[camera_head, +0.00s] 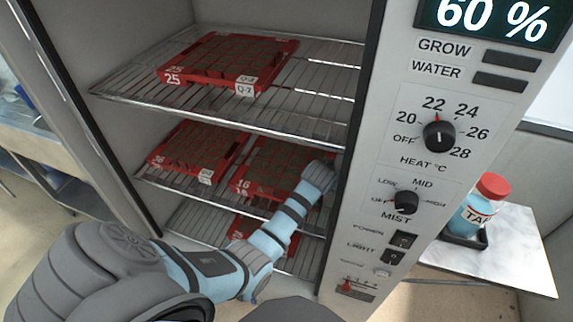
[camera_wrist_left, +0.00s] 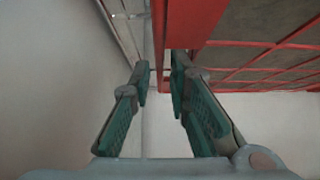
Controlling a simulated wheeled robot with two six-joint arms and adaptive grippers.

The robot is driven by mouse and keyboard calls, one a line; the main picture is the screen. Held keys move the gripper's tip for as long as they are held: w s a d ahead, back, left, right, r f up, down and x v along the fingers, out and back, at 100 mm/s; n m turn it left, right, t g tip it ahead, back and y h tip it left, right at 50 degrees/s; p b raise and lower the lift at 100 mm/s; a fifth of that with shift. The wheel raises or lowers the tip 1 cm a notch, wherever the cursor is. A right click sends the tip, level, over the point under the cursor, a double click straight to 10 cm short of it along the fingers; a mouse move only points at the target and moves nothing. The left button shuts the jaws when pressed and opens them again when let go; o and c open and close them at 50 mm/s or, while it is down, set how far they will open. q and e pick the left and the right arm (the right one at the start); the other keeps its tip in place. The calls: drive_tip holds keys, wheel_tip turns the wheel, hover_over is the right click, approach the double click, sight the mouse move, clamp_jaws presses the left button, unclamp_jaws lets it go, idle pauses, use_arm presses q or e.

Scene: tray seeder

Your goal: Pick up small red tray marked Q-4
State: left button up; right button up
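In the head view, red trays with dark cells sit on wire shelves inside a cabinet. A tray marked 16 (camera_head: 262,192) is on the middle shelf at the right, partly behind my left arm. I cannot read Q-4 on any tray. My left arm reaches to this tray's right side, and its fingers are hidden behind the cabinet front. In the left wrist view my left gripper (camera_wrist_left: 160,76) has its two fingers apart. A red tray's edge (camera_wrist_left: 185,22) and cells are just above and right of the fingers; I cannot tell whether they touch it. My right gripper is out of view.
A tray marked 25 (camera_head: 220,62) with a Q-2 label is on the top shelf. Another red tray (camera_head: 195,150) is at the middle shelf's left, and one (camera_head: 240,228) is lower. The control panel (camera_head: 445,90) is close right of my arm. A red-capped bottle (camera_head: 480,205) stands beyond.

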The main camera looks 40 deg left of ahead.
use_arm(q)
drive_tip(key=b+x, duration=0.1)
drive_tip(key=x, duration=0.2)
drive_tip(key=shift+s, duration=0.1)
drive_tip(key=shift+f, duration=0.1)
clamp_jaws()
drive_tip(key=shift+r, duration=0.2)
